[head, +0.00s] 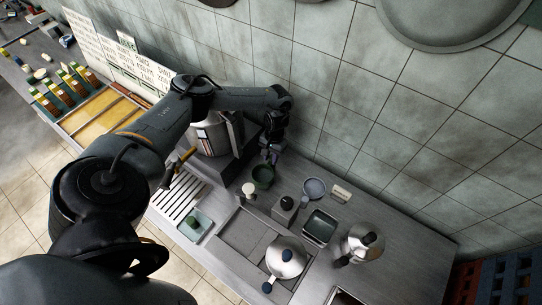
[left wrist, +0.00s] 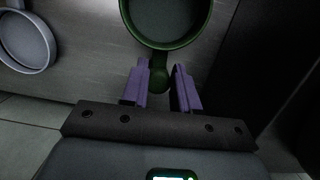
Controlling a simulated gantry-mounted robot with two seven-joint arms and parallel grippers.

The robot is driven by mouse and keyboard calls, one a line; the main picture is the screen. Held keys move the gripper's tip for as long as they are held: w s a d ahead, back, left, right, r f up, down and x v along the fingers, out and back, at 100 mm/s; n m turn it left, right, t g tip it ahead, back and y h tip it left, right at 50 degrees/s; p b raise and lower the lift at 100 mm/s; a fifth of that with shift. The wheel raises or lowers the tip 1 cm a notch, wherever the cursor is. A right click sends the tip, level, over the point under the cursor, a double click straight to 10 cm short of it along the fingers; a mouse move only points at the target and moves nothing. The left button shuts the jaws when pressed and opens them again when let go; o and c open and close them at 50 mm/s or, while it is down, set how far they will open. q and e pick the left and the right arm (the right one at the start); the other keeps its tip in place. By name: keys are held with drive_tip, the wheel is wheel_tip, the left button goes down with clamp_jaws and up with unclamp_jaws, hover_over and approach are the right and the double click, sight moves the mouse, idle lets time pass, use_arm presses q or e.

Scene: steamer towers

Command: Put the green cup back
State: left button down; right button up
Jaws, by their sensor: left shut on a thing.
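The green cup (head: 263,177) is near the back of the counter, in front of the tiled wall. In the left wrist view the green cup (left wrist: 166,42) shows its open round top, and its stubby handle points toward my gripper. My left gripper (head: 271,156) reaches it from the wall side in the head view. In the left wrist view the purple fingers of my left gripper (left wrist: 162,82) are on either side of the handle, closed on it. Whether the cup touches the counter is hard to tell. My right gripper is not in view.
A blue-grey cup (head: 315,187) stands close by, also in the left wrist view (left wrist: 27,42). Around are a white block (head: 341,192), a dark square tub (head: 320,227), metal pots (head: 287,257) and a steel machine (head: 208,136). The right end of the counter is clear.

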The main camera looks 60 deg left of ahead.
use_arm(q)
drive_tip(key=shift+f, duration=0.2)
drive_tip(key=c, duration=0.8)
unclamp_jaws()
drive_tip(key=r, duration=0.3)
drive_tip(key=w+r, duration=0.1)
drive_tip(key=r, duration=0.3)
drive_tip(key=a+r+p, duration=0.1)
drive_tip(key=r, duration=0.2)
drive_tip(key=shift+w+r, duration=0.3)
drive_tip(key=shift+w, duration=0.05)
